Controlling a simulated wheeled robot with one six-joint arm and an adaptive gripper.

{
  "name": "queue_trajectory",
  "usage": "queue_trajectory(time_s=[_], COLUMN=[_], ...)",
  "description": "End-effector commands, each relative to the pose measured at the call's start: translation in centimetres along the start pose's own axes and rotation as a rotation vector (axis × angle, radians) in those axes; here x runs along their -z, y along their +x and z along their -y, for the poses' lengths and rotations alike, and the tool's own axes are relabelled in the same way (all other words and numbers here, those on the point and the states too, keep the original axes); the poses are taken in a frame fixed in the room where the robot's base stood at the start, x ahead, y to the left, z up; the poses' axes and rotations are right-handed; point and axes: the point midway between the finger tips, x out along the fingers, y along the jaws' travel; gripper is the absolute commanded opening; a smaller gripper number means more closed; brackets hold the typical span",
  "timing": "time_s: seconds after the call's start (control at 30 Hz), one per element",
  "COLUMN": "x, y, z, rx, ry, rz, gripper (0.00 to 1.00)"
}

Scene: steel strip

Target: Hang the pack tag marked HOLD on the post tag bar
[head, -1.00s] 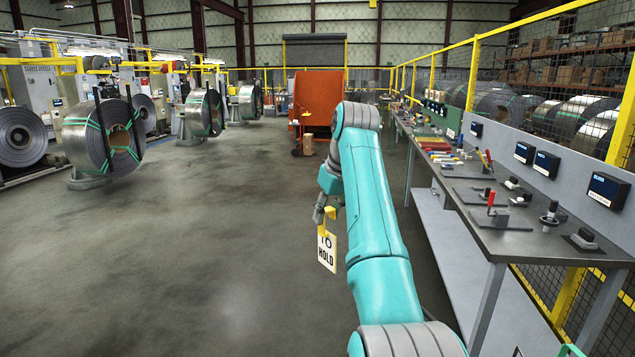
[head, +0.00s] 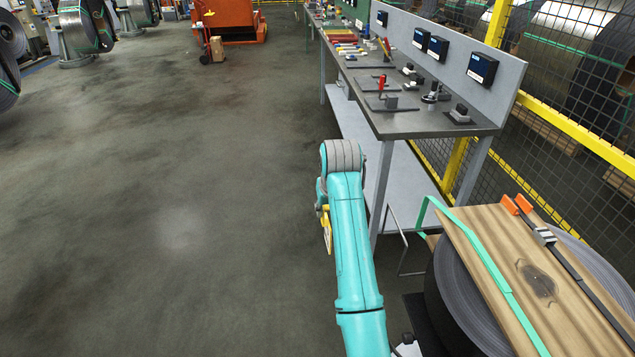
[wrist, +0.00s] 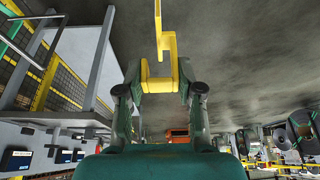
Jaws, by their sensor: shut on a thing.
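The pack tag's yellow hook (wrist: 160,78) is between the fingertips of my gripper (wrist: 158,88) in the wrist view, with its shank running up out of the frame. In the head view only a narrow yellow part of the tag (head: 326,228) shows at the left side of my arm, and its HOLD lettering is not readable now. My gripper is shut on the tag and is mostly hidden behind the arm in the head view. I cannot make out the post tag bar for certain. A thin bent grey bar (head: 402,254) stands beside the coil pack.
A coil pack (head: 455,300) with wooden boards (head: 535,270) and a green strap (head: 500,280) is at lower right. A workbench (head: 425,122) with tools stands ahead of it, beside a yellow-framed mesh fence (head: 575,128). The floor (head: 170,220) to the left is clear.

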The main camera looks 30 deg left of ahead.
Motion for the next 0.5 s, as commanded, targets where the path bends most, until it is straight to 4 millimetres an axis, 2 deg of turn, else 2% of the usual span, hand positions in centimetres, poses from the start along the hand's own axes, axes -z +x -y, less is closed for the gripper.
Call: queue_trajectory(time_s=[0.03,0.2,0.5], x=[-0.8,-1.9,-2.1], y=[0.5,1.2,1.3], z=[-0.2,-0.7,-0.8], rx=[-0.005,-0.017,-0.019], ry=[0.013,0.044,0.049], rz=[-0.001,-0.005,-0.006], gripper=[0.03,0.03,0.03])
